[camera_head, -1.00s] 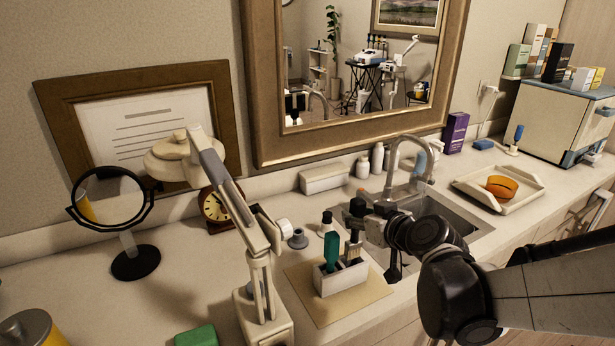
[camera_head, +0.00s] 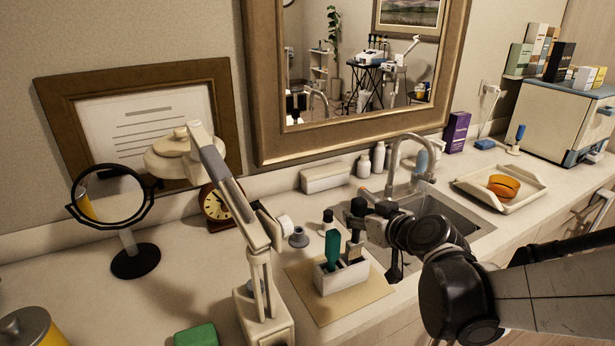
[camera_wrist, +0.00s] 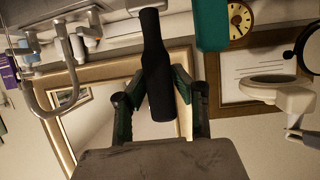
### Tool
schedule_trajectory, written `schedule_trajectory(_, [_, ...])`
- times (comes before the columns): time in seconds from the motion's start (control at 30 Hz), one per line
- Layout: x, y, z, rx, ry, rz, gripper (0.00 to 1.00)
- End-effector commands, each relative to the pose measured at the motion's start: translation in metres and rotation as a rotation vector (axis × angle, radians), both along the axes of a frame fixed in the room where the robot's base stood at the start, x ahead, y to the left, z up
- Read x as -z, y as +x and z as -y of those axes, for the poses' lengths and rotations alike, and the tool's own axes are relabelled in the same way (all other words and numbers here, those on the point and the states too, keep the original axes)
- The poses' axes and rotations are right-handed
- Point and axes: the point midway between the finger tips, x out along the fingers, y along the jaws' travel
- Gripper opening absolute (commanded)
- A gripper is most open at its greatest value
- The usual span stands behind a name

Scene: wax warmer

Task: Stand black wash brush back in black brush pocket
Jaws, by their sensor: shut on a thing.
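My gripper (camera_head: 362,222) is shut on the black wash brush (camera_head: 356,206). In the wrist view the brush's black handle (camera_wrist: 158,75) stands between the two fingers (camera_wrist: 152,95), tilted slightly. In the head view the brush is roughly upright over the right part of the white brush holder (camera_head: 342,280). A pale lower part shows just above the holder's rim; whether its tip is inside the black brush pocket cannot be told. A teal brush (camera_head: 332,250) stands in the holder's left part, and it also shows in the wrist view (camera_wrist: 211,22).
The holder stands on a tan mat (camera_head: 312,304). A lamp arm (camera_head: 262,285) stands left. The sink and faucet (camera_head: 392,160) lie right, with a tray (camera_head: 515,202) beyond.

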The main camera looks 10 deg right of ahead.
Motion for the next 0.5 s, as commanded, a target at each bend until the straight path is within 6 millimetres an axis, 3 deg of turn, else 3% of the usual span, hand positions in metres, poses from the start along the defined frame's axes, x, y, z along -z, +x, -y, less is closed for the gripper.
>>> schedule_trajectory(0.5, [0.0047,-0.0001,-0.0001,0.0,0.0,0.0,0.0])
